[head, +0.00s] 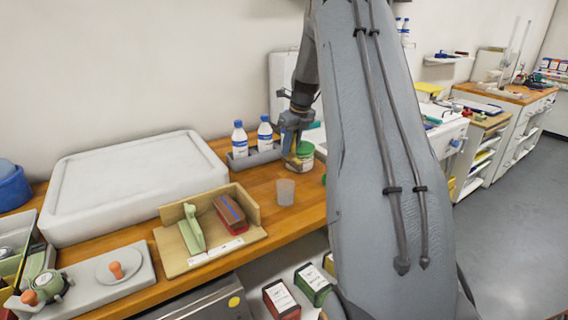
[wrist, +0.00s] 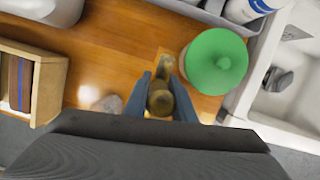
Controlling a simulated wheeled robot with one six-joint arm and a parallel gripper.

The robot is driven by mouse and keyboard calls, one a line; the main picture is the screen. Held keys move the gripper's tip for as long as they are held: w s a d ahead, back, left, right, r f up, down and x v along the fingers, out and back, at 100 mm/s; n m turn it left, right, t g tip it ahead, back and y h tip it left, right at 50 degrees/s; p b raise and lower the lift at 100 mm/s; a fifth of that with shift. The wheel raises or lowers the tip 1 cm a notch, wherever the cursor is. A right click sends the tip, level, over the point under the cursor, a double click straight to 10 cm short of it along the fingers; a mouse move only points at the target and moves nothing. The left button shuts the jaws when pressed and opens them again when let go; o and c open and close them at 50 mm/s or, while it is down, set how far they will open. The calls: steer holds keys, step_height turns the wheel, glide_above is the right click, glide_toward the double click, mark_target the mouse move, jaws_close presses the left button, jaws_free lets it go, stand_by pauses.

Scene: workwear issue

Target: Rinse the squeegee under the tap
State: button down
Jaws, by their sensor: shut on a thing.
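My gripper (wrist: 163,82) is shut on a small brass-coloured thing (wrist: 160,101), held over the wooden counter. Only a rounded end and a narrow part beyond it show between the blue fingers, so I cannot tell whether it is the squeegee. In the head view my gripper (head: 291,140) is beside a jar with a green lid (head: 304,149). The jar's green lid (wrist: 216,62) is just right of the fingers in the wrist view. A white basin (wrist: 302,121) lies at the right there, with a grey fitting inside. No tap can be clearly made out.
A clear cup (head: 285,191) stands near the counter's front edge. White bottles (head: 240,140) stand in a grey tray behind. A wooden holder (head: 178,265) with a pale green tool and a brown block is at left, beside a large white lidded box (head: 130,190).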

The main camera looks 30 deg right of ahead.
mark_target(290, 163)
steer(key=shift+f+p, duration=1)
steer(key=shift+f, duration=2.15)
steer(key=shift+f, duration=0.15)
steer(key=c, duration=1.5)
jaws_free()
